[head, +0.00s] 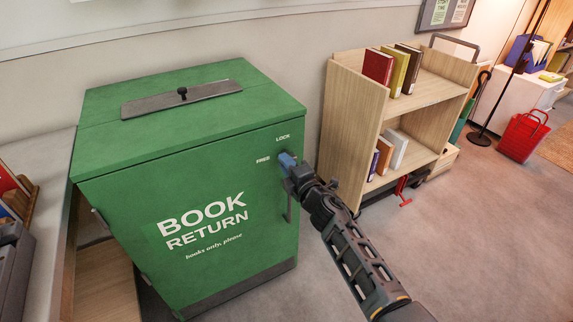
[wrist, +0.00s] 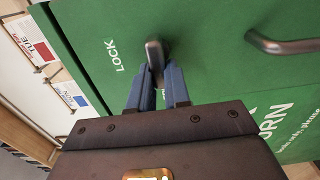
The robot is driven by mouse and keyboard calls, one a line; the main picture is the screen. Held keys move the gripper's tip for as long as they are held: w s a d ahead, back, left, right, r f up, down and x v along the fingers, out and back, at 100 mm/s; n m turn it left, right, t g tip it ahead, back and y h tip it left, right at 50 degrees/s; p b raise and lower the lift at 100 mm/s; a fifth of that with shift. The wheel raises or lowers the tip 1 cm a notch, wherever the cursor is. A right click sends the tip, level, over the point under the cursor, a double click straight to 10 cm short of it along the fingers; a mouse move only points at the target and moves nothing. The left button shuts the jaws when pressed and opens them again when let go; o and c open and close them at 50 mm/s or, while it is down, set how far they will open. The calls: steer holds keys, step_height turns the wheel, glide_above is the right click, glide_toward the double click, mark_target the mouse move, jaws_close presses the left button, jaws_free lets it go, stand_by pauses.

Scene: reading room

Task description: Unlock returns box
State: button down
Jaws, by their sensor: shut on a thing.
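The green returns box (head: 215,200) stands at the left in the head view, with BOOK RETURN on its front. Its upper right front has the labels FREE and LOCK. In the wrist view, a small grey metal turn-latch (wrist: 154,48) stands out from the green front (wrist: 215,70) beside LOCK. My gripper (head: 287,161) is at these labels, its blue fingers (wrist: 158,75) shut on the latch. The fingers hide part of the latch and the FREE label in the wrist view. I cannot tell which label the latch points to. The box's lid looks closed.
A grey bar handle (wrist: 285,45) sits on the box front near the latch. A wooden book cart (head: 350,120) with several books stands to the right. The floor (head: 470,235) in front is clear.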

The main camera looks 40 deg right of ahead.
steer(key=shift+w+a+r, duration=0.1)
steer(key=shift+w+r, duration=0.05)
steer(key=c, duration=1.1)
jaws_free()
steer(key=v, duration=0.8)
steer(key=shift+p, duration=0.4)
